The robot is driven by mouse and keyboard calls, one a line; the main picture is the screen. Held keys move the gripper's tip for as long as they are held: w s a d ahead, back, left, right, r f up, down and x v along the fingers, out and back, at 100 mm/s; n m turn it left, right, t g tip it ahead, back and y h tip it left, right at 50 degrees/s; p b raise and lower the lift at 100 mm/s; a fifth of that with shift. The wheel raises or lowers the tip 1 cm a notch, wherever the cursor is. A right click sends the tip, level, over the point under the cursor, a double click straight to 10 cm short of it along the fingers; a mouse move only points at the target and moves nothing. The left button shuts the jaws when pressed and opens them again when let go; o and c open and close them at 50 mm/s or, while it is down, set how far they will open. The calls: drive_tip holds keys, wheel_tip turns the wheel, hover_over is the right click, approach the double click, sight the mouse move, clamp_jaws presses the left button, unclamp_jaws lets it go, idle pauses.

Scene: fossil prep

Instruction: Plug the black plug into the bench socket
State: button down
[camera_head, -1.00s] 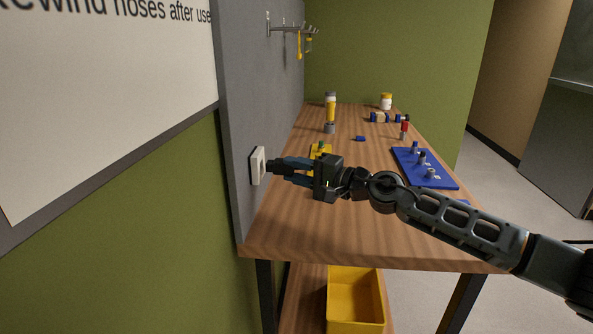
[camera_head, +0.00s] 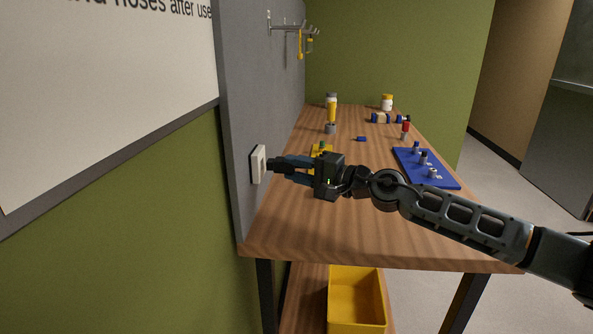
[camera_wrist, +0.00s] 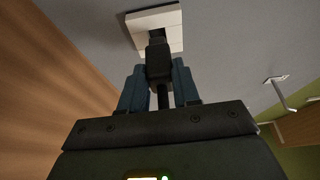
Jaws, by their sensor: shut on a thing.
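The bench socket (camera_head: 258,164) is a white plate on the grey panel at the bench's left side. It shows at the top of the wrist view (camera_wrist: 170,22). The black plug (camera_wrist: 158,62) is between the blue fingers of my gripper (camera_wrist: 158,80), which is shut on it. The plug's front end overlaps the socket's dark middle in the wrist view, and in the head view my gripper (camera_head: 282,166) brings it up against the socket face. I cannot tell how deep the plug sits. The plug's prongs are hidden.
A blue tray (camera_head: 449,181) with small parts lies at the bench's right. A hook rail (camera_head: 290,28) is on the panel. A yellow bin (camera_head: 356,300) sits below the bench.

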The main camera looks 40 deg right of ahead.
drive_tip(key=shift+w, duration=0.1)
drive_tip(key=shift+w+a+p, duration=0.45)
drive_tip(key=shift+w+a, duration=0.25)
drive_tip(key=shift+w, duration=0.15)
idle(0.7)
idle(0.9)
drive_tip(key=c, duration=0.7)
unclamp_jaws()
drive_tip(key=shift+c, duration=0.2)
drive_tip(key=shift+b, duration=0.3)
drive_tip(key=shift+s+d+f+b, duration=0.15)
drive_tip(key=shift+s+b, duration=0.05)
drive_tip(key=shift+b, duration=0.1)
drive_tip(key=s+d+b, duration=0.4)
drive_tip(key=s+b, duration=0.1)
